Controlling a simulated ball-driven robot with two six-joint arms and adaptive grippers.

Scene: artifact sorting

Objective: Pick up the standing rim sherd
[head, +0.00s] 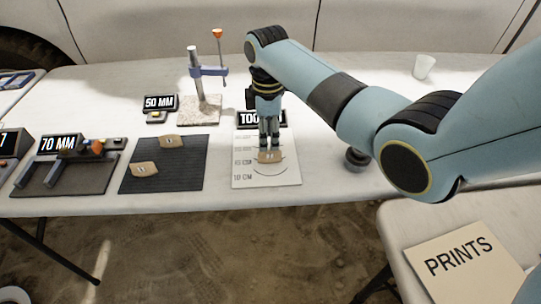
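A tan sherd (270,157) is on the white chart card (287,179), which has curved lines and CM labels. It looks like the standing rim sherd. My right gripper (269,146) points straight down at it, with its fingertips at the sherd's upper edge. The fingers are close together; whether they grip the sherd cannot be seen. Two other tan sherds, one at the back (171,142) and one at the front (145,169), lie on a dark ribbed mat (188,175) to the left. My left gripper is not in view.
A clamp stand (196,75) on a stone base is behind the mat. A 50 MM sign (160,103) and a 70 MM sign (62,144) with a dark measuring device (70,178) are further left. A white cup (424,66) stands back right. A PRINTS folder (464,262) lies on the near-right table.

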